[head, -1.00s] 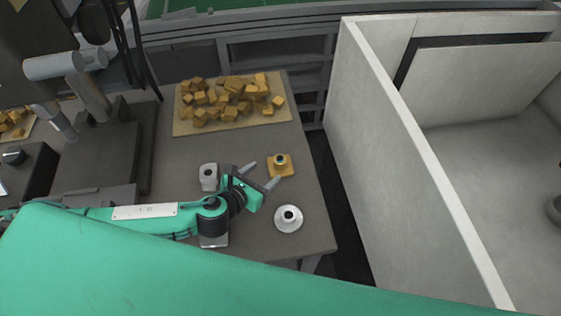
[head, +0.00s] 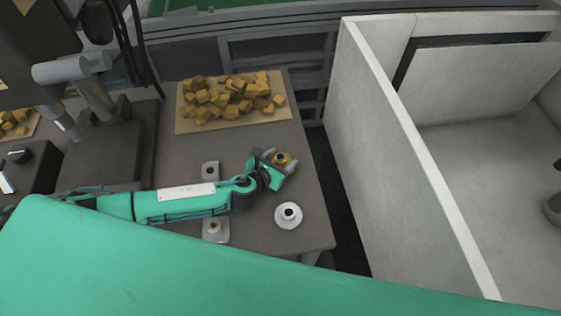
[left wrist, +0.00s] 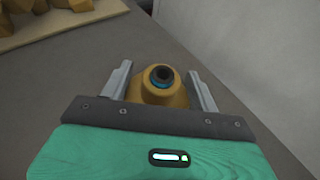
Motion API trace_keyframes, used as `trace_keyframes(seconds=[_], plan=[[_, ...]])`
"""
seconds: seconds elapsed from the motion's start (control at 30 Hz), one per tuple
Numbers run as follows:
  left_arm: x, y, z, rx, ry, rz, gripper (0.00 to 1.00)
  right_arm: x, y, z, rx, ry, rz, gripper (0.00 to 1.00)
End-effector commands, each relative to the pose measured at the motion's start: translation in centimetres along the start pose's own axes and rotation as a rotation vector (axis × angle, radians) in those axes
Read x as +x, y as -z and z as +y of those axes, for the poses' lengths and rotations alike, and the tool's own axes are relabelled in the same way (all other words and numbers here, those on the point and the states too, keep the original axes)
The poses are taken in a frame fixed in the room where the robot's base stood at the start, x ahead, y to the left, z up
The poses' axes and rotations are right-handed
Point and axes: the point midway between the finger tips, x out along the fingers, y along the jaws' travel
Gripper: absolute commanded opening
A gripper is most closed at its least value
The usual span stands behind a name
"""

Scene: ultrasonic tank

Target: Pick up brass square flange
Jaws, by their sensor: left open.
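The brass square flange (head: 281,158) sits on the grey table near its right edge, partly covered by my left gripper in the head view. In the left wrist view the flange (left wrist: 160,92) shows its dark central bore and raised hub, between the two fingers. My left gripper (head: 284,161) is open, with one finger on each side of the flange; the wrist view (left wrist: 161,88) shows gaps between the fingers and the hub. The flange's lower part is hidden by the gripper body. My right gripper is not in view.
A round silver flange (head: 288,216) stands just below my left gripper. Grey square parts (head: 210,171) and (head: 215,230) lie to the left. A tan board (head: 235,122) with several brass blocks is at the back. A pale wall (head: 400,130) rises right of the table.

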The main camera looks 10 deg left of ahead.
Motion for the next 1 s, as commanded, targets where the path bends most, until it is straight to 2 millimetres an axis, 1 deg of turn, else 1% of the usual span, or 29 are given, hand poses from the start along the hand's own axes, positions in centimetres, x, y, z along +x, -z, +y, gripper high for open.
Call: trace_keyframes(seconds=[0.13,0.17,0.2,0.27,0.3,0.47,0.83,1.0], plan=[[0.0,0.0,0.0,0.000,0.000,0.000,0.61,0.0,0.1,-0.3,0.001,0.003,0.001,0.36],[0.0,0.0,0.0,0.000,0.000,0.000,0.59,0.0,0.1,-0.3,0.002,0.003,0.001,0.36],[0.0,0.0,0.0,0.000,0.000,0.000,0.51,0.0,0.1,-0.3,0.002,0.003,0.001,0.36],[0.0,0.0,0.0,0.000,0.000,0.000,0.40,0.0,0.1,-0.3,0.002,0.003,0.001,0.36],[0.0,0.0,0.0,0.000,0.000,0.000,0.32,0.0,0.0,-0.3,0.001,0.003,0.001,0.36],[0.0,0.0,0.0,0.000,0.000,0.000,0.00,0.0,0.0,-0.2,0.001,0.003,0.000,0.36],[-0.1,-0.4,0.0,-0.001,0.001,-0.004,0.00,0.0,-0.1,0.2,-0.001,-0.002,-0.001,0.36],[-0.5,-1.6,0.1,0.001,0.001,-0.007,0.00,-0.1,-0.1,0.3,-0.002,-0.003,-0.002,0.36]])
